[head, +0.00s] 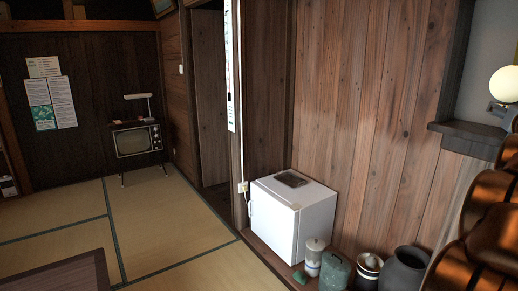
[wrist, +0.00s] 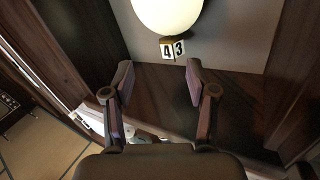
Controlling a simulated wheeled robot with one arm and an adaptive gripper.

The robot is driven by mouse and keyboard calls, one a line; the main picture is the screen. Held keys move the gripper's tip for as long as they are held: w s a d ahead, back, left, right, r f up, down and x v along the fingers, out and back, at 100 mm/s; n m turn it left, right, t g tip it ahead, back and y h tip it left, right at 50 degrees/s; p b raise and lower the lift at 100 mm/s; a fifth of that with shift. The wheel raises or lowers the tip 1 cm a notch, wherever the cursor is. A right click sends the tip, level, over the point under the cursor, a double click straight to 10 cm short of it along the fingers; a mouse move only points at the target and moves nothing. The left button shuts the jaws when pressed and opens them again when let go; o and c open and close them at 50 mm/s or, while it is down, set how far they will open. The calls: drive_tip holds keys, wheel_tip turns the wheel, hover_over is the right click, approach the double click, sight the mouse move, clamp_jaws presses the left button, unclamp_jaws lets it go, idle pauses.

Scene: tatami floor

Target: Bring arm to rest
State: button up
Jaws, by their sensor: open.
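My gripper (wrist: 158,80) shows in the wrist view with its two dark fingers spread apart and nothing between them. The tag lies just beyond the gap between the fingertips. In the head view the same kind of lamp (head: 504,84) and the ledge (head: 466,130) are at the right edge. I cannot make out the gripper's fingers in the head view.
A white fridge (head: 273,226) with a dark tray (head: 291,179) on top stands against the wooden wall. Several jars, including a dark pot (head: 403,270), stand beside it. A television (head: 137,141) stands at the back. A low table (head: 65,276) is front left. The tatami (head: 165,225) between is clear.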

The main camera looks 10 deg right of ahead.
drive_tip(key=w+a+f+m+g+y+p, duration=0.2)
drive_tip(key=a+f+m+g, duration=0.4)
drive_tip(key=a+f+m, duration=0.9)
drive_tip(key=s+a+f+m+g+y, duration=0.2)
drive_tip(key=a+f, duration=0.3)
drive_tip(key=a, duration=0.3)
drive_tip(key=s+a+f+m+g+y, duration=0.2)
drive_tip(key=s+a+f+m, duration=0.2)
drive_tip(key=a, duration=0.5)
drive_tip(key=s+a+f+m+g+y+p, duration=0.1)
drive_tip(key=s+a+f+m+y, duration=0.2)
drive_tip(key=s+a+f, duration=0.2)
drive_tip(key=a+f, duration=0.3)
drive_tip(key=a, duration=0.1)
drive_tip(key=shift+s+f+g, duration=0.2)
drive_tip(key=shift+g, duration=0.2)
drive_tip(key=s+a+f+g+y, duration=0.1)
drive_tip(key=s+a, duration=0.2)
drive_tip(key=s, duration=0.1)
drive_tip(key=s+a+f+m+g+y, duration=0.1)
drive_tip(key=s+a, duration=0.3)
drive_tip(key=s+a+f+g+y, duration=0.1)
drive_tip(key=s+a, duration=0.2)
drive_tip(key=a, duration=0.1)
drive_tip(key=shift+s+a+f+m+g, duration=0.15)
drive_tip(key=shift+s+f+m+g, duration=0.15)
drive_tip(key=shift+s+f+g, duration=0.1)
drive_tip(key=shift+c, duration=0.2)
